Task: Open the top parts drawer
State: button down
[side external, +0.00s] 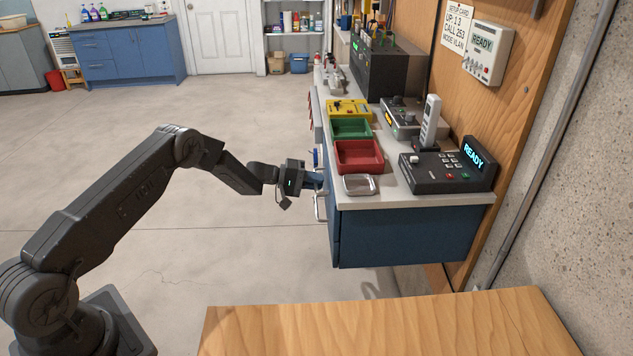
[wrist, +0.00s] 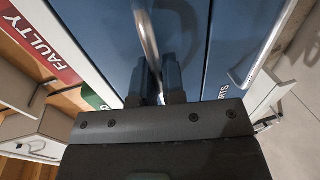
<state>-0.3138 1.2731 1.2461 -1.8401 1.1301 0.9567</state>
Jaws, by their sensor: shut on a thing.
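The blue drawer front (wrist: 180,35) with a silver bar handle (wrist: 147,38) fills the middle of the wrist view. My gripper (wrist: 158,80) is shut on this handle, one dark finger on each side of the bar. In the side external view my gripper (side external: 315,180) reaches the front of the blue workbench cabinet (side external: 400,238) just under the worktop. The handle it holds is hidden there by the gripper. I cannot tell whether the drawer stands out from the cabinet. Partly visible lettering ending in "RTS" shows at the edge of the blue front in the wrist view.
A second blue front with a silver handle (wrist: 257,55) lies to the right in the wrist view. A red FAULTY label (wrist: 38,40) is at left. On the worktop are a red bin (side external: 358,156), a green bin (side external: 351,129) and a metal tray (side external: 360,185).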

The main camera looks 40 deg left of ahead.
jog(key=f+v, duration=0.2)
jog(key=v, duration=0.8)
jog(key=f+v, duration=0.2)
jog(key=v, duration=0.8)
jog(key=shift+s+a, duration=0.55)
jog(key=c, duration=1.3)
grip_release()
jog(key=shift+f, duration=0.1)
jog(key=shift+o, duration=0.2)
jog(key=v, duration=1.3)
jog(key=shift+s+a, duration=0.25)
jog(key=shift+a, duration=0.05)
